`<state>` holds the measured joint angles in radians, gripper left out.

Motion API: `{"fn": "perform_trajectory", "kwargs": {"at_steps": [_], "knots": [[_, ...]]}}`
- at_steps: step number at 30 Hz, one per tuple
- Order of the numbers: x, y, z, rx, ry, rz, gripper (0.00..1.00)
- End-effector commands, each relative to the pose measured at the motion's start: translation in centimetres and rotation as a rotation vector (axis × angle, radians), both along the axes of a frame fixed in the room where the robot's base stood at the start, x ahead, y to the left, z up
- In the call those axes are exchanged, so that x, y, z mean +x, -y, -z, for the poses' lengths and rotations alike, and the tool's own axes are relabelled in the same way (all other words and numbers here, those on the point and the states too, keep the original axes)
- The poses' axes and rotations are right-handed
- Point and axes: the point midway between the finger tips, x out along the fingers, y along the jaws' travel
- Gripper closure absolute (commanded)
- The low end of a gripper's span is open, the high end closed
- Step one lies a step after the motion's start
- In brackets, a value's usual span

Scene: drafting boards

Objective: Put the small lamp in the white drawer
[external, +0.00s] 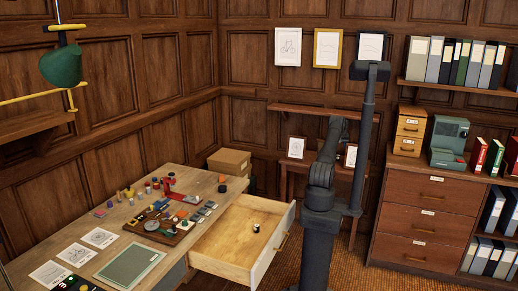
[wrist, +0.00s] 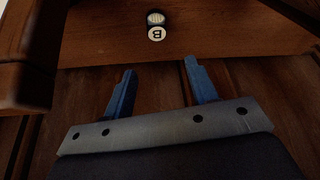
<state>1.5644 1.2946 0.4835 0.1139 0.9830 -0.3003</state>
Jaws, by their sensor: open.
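The white drawer (external: 224,262) is pulled out from the desk, with pale wood inside. A small black-and-white object (external: 256,227) stands in it; it is too small to identify. In the wrist view, a small round piece with a ribbed pale face (wrist: 155,17) sits on a wooden surface beside a white disc marked B (wrist: 156,34); I cannot tell whether it is the small lamp. My gripper (wrist: 160,66) is open and empty, its blue fingers apart below that piece in the picture. In the external view my arm stands raised right of the drawer; its fingers cannot be made out.
The desk (external: 180,180) holds a dark board with parts, several small coloured items, drawings and a green mat (external: 130,265). A green lamp (external: 62,66) hangs upper left. A wall shelf (external: 300,107) lies behind my arm. A wooden cabinet (external: 425,222) stands right. Most of the drawer floor is clear.

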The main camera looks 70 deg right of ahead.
Motion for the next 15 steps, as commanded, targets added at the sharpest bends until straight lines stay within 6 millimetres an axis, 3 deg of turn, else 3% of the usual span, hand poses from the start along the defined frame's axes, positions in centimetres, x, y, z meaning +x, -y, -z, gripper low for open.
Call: {"fn": "perform_trajectory", "kwargs": {"at_steps": [5, 9, 15], "knots": [[0.0, 0.0, -0.2, -0.001, 0.000, 0.000, 0.47], [-0.1, -0.4, -2.1, 0.000, 0.002, -0.001, 0.47], [-0.1, -0.5, -0.5, 0.005, 0.002, 0.000, 0.47]]}}
